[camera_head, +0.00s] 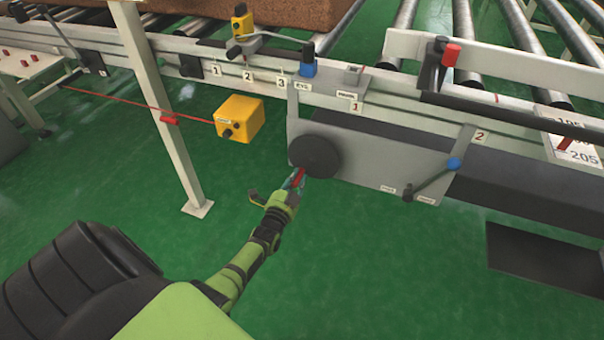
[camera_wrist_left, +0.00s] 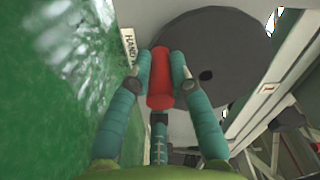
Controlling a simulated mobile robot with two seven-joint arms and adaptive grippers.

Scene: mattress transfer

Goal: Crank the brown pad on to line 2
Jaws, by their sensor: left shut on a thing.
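The brown pad (camera_head: 285,14) lies on the rollers at the top of the head view, partly cut off by the frame edge. A dark round crank wheel (camera_head: 316,156) is on the front of the grey conveyor panel, and it also shows large in the left wrist view (camera_wrist_left: 225,50). Its red handle (camera_wrist_left: 159,80) stands out near the wheel's edge. My left gripper (camera_head: 293,181) is shut on the red handle, with its teal fingers on both sides of it. My right gripper is in neither view.
A yellow box (camera_head: 239,118) hangs at a post (camera_head: 160,105) with a red cord. A lever with a blue knob (camera_head: 454,164) is right of the wheel. A red-knobbed lever (camera_head: 451,54) is above. A number scale (camera_head: 575,148) is at far right. Green floor is clear below.

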